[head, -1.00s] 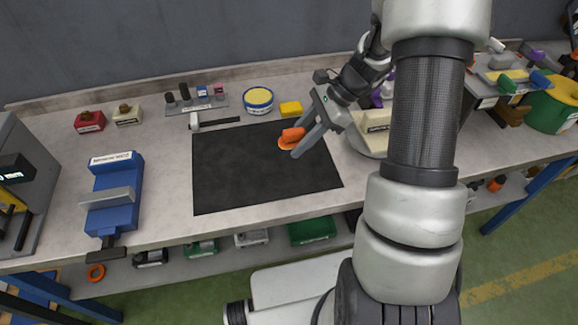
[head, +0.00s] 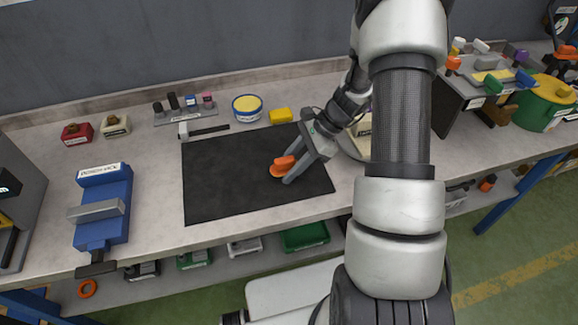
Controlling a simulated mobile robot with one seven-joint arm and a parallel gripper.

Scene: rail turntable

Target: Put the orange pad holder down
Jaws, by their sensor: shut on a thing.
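The orange pad holder (head: 284,164) is a small orange block on a round orange base. It is over the right part of the black mat (head: 225,180) in the head view. My gripper (head: 287,167) is shut on the pad holder's upper block, with its fingers reaching in from the right. The holder's base looks very near the mat; I cannot tell whether it touches. The fingers hide part of the holder's right side.
A blue vice (head: 104,205) stands left of the mat. Behind the mat are a caliper-like tool (head: 204,132), a yellow-topped round tin (head: 247,108) and a yellow block (head: 281,116). The mat's left and middle are clear.

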